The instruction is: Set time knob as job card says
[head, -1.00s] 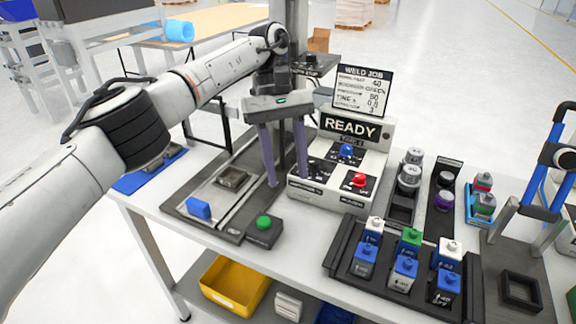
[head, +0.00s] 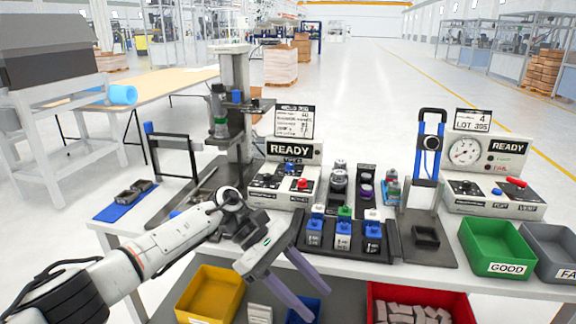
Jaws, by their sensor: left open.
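The grey-white weld control box (head: 284,186) stands on the table with a READY display (head: 289,150). It has a blue knob (head: 290,167) and a red knob (head: 302,183) on its sloped face. Their labels and settings are too small to read, so I cannot tell which is the time knob. The job card (head: 294,121) stands behind the box; its lines are too small to read now. My left gripper (head: 321,302) is open and empty, its purple fingers pointing down-right over the table's front edge, well apart from the box. My right gripper is not in view.
The press column (head: 236,90) is behind left. A second READY box with a gauge (head: 497,190), a green bin (head: 497,250) and a grey bin (head: 552,252) are at right. Yellow (head: 210,293) and red bins (head: 408,290) sit low in front.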

